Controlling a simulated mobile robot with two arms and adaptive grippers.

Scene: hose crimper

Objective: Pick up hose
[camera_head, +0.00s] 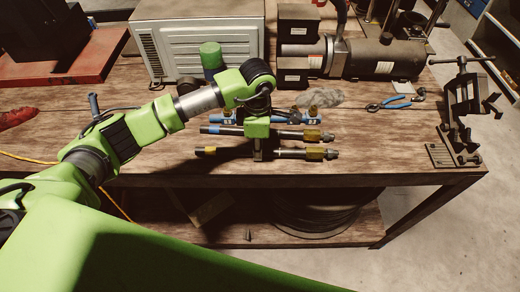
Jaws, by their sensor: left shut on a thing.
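Two dark hoses with brass-coloured and grey end fittings lie side by side near the front of the wooden workbench. The rear hose (288,134) has a blue band at its left end. The front hose (287,153) has a yellow band at its left end. My left gripper (258,154) comes down from above, its dark fingers shut on the front hose near its middle. The gripper body hides part of the rear hose. I cannot tell whether the front hose is clear of the bench. My right gripper is not in view.
Blue-ended fittings (309,118) lie behind the hoses. Blue-handled pliers (388,104) and a vise (464,105) are to the right. The bench (390,150) is bare right of the hoses.

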